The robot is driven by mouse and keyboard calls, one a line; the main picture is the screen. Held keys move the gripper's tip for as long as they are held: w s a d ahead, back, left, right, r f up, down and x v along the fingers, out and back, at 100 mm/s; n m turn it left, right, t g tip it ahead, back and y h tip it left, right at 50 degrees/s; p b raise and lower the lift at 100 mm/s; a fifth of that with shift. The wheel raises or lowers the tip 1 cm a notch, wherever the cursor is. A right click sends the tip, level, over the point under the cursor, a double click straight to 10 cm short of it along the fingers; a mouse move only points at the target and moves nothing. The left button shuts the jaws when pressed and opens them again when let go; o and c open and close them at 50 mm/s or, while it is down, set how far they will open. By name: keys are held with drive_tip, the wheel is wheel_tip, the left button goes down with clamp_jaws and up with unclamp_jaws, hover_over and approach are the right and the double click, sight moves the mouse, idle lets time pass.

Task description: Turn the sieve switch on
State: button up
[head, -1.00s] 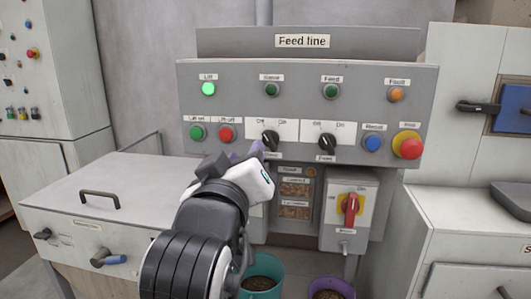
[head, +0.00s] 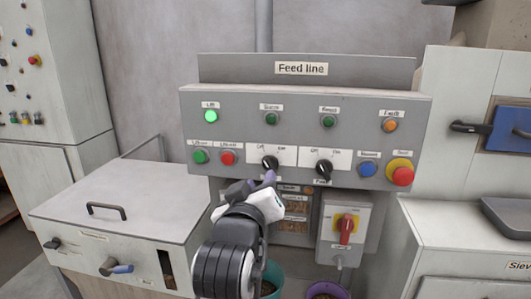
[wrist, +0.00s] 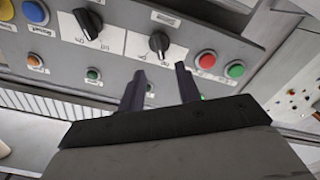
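The sieve switch (head: 270,163) is the left of two black rotary knobs on the grey Feed line panel (head: 420,125). It sits on a white Off/On plate, and its handle looks slanted to the upper left, toward Off. The sieve lamp (head: 272,118) above it is dark green, unlit. My gripper (head: 258,183) is just below the knob in the head view, empty. In the wrist view the panel appears upside down; my gripper (wrist: 160,72) has two dark fingers spread apart, and the sieve switch (wrist: 158,43) lies ahead between their lines, apparently not touched.
The feed knob (head: 323,167) is close on the right; the red lift-off button (head: 227,158) and green lift-on button (head: 200,156) are on the left. Below hangs a box with a red rotary handle (head: 346,228). The lift lamp (head: 211,116) glows green.

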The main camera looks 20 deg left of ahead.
sight(267, 165)
drive_tip(key=shift+p+x, duration=2)
drive_tip(key=shift+x, duration=1.6)
drive_tip(key=shift+c, duration=0.4)
clamp_jaws()
